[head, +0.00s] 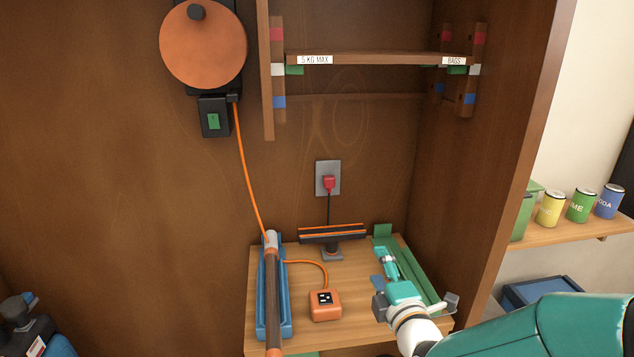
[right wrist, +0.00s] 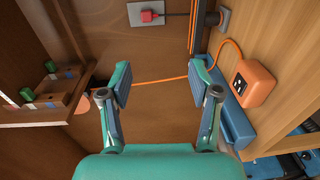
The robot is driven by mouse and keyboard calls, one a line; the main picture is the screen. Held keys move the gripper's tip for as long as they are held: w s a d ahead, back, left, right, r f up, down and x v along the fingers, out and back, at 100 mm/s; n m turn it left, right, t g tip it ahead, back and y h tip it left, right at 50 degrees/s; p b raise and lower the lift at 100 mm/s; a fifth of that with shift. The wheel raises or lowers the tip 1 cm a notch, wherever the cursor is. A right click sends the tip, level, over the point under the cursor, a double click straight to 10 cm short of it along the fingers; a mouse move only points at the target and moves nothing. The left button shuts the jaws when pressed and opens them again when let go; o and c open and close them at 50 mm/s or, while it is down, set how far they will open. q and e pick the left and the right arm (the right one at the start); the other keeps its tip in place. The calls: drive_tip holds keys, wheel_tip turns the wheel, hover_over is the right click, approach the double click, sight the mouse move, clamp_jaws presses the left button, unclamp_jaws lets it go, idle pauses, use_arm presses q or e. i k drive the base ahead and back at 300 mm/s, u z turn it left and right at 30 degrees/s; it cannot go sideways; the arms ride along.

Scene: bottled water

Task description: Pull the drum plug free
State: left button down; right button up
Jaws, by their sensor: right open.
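An orange cable drum (head: 203,45) hangs on the back wall above a black box with a green switch (head: 214,121). Its orange cable runs down behind a long-handled tool, and an orange cable comes out beside it to an orange socket box (head: 325,305). The only clear plug is a red plug (head: 329,183), seated in a grey wall outlet (head: 320,169) with a black cable below; it also shows in the right wrist view (right wrist: 152,16). My right gripper (head: 383,272) is open and empty, right of the socket box and below the outlet; its fingers (right wrist: 162,80) stand apart.
A shelf (head: 375,58) juts out above the outlet. A blue tray (head: 286,295) with the long tool (head: 274,310) lies left on the wooden bench; a dark bar on a stand (head: 332,240) is at its back. The cabinet's side wall (head: 490,180) bounds the right.

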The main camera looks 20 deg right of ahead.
sight(329, 180)
drive_tip(key=i, duration=0.85)
drive_tip(key=z, duration=0.05)
